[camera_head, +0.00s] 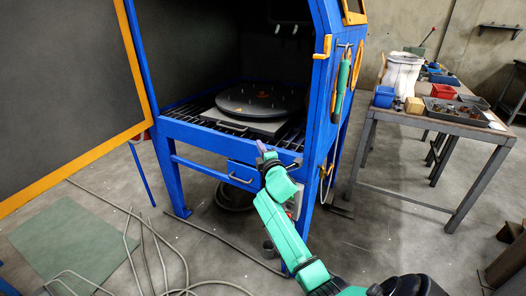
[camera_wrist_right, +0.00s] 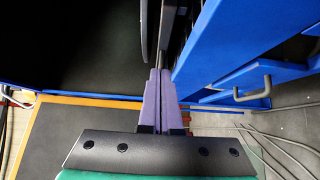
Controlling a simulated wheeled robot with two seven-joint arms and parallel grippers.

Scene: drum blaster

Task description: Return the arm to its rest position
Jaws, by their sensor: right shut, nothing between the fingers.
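My right arm, green with dark joints, comes in from the bottom of the head view and reaches up to the front of the blue blasting cabinet (camera_head: 315,110). My right gripper (camera_head: 262,148) is in front of the cabinet's front edge, near the drawer handle. In the wrist view the purple fingers of the right gripper (camera_wrist_right: 160,78) are together with nothing between them. Blue frame of the cabinet (camera_wrist_right: 235,40) is close on their right. My left gripper is in neither view.
The cabinet's dark door (camera_head: 60,90) with an orange edge stands open at the left. A black round turntable (camera_head: 262,99) sits on the grate inside. Grey hoses (camera_head: 150,265) lie on the floor. A workbench (camera_head: 440,123) with bins stands at the right.

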